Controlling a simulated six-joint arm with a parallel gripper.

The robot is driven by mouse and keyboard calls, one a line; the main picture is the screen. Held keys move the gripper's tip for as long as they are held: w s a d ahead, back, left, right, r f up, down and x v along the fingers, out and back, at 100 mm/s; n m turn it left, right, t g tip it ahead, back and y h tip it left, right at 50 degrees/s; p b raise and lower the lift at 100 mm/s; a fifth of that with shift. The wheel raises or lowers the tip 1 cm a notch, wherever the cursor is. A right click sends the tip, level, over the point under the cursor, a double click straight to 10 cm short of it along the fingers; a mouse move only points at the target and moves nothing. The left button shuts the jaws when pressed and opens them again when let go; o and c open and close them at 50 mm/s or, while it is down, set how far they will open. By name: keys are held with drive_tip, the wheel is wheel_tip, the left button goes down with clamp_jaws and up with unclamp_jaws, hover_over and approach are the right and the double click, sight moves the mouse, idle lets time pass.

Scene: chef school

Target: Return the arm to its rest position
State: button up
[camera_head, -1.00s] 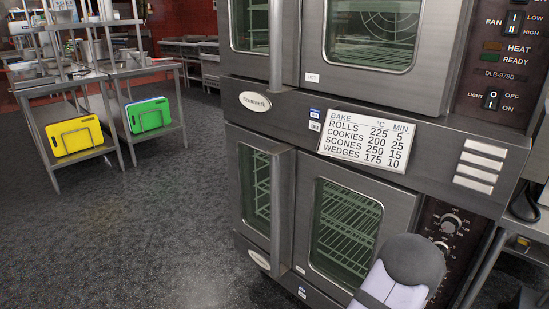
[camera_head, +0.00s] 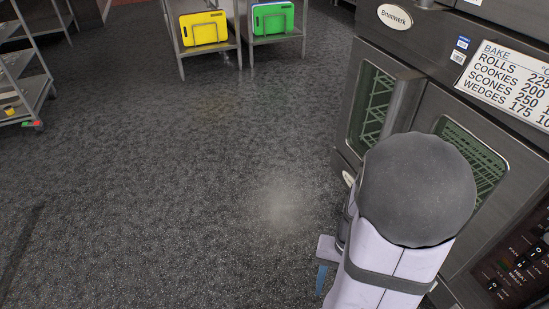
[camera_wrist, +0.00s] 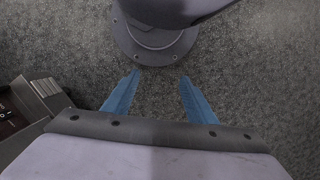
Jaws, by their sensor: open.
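My gripper (camera_wrist: 160,95) shows in the wrist view with its two blue fingers spread apart and nothing between them. It points down toward the grey speckled floor, close to a round grey part of my own body at the top of that view. In the head view my arm stands at the lower right, in front of the oven, with a rounded dark grey joint on top. Only a bit of a blue finger (camera_head: 321,279) shows there; the rest of the gripper is hidden behind the arm.
A steel double oven (camera_head: 405,105) with a bake chart (camera_head: 510,80) stands close at the right. A wheeled rack (camera_head: 25,90) stands at the left. The floor (camera_head: 170,180) between is clear.

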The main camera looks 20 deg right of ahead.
drive_tip(key=w+a+r+n+t+h, duration=0.2)
drive_tip(key=w+a+r+n, duration=0.3)
drive_tip(key=w+a+n, duration=0.5)
wheel_tip(320, 180, up, 30)
drive_tip(key=s+a+m+p, duration=0.1)
drive_tip(key=s+m+p, duration=0.1)
drive_tip(key=p, duration=2.8)
drive_tip(key=shift+a+f, duration=0.15)
drive_tip(key=shift+a, duration=0.05)
